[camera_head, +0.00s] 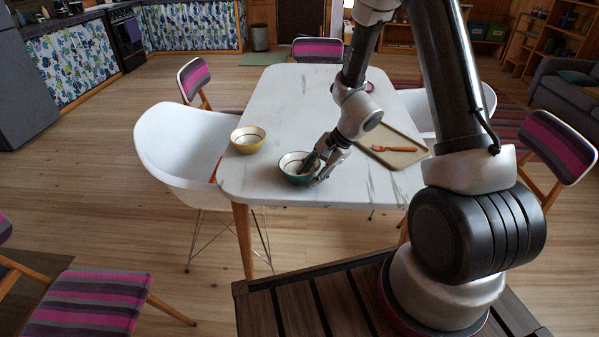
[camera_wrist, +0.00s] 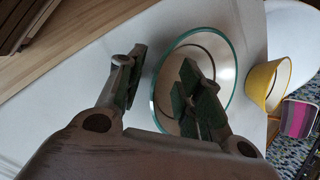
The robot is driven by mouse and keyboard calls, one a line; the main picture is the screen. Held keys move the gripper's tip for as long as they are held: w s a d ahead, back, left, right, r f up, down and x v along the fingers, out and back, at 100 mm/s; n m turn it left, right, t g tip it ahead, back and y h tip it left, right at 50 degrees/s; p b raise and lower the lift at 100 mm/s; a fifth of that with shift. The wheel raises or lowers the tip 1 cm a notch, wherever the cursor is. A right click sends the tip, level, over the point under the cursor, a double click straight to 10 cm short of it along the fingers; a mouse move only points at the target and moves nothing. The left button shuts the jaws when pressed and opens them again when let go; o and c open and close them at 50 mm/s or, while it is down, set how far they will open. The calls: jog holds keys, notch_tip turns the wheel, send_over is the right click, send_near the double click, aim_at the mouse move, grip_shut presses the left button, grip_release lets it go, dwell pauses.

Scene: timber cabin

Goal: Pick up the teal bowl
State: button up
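The teal bowl (camera_head: 292,173) sits upright near the front edge of the white table, with a pale inside and a dark ring. My gripper (camera_head: 318,169) is at the bowl's right side in the head view, pointing down. In the wrist view, my gripper (camera_wrist: 160,68) is open, with one finger outside the rim and the other over the inside of the teal bowl (camera_wrist: 226,76). The rim shows between the fingers, with gaps visible. Whether either finger touches the bowl I cannot tell.
A yellow bowl (camera_head: 247,145) stands to the left on the table (camera_head: 310,105). A tray (camera_head: 412,156) with an orange item (camera_head: 393,149) lies to the right. White and striped chairs surround the table. The table's middle is mostly clear.

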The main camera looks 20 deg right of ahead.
grip_shut()
